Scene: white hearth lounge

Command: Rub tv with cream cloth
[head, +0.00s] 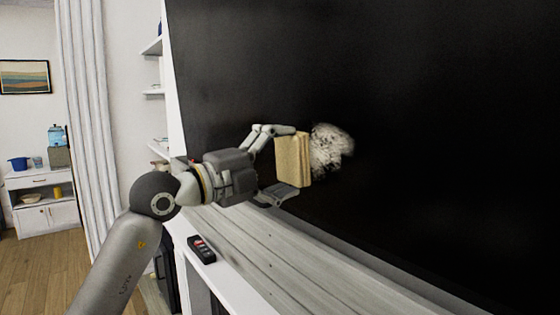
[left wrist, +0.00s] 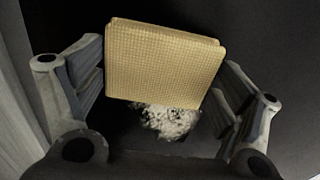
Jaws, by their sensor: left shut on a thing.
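The tv (head: 430,90) is a large black screen that fills the right of the head view. A whitish smudge (head: 328,150) marks its lower left part, and it also shows in the left wrist view (left wrist: 168,120). My left gripper (head: 283,160) is shut on the folded cream cloth (head: 293,160), which is held upright just left of the smudge. In the left wrist view the cream cloth (left wrist: 163,60) sits between the two fingers. I cannot tell whether it touches the screen. My right gripper is out of view.
A black remote (head: 201,249) lies on the white ledge (head: 245,288) below the tv. White shelves (head: 153,92) are at the tv's left edge. A white cabinet (head: 45,215) with small items stands far left.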

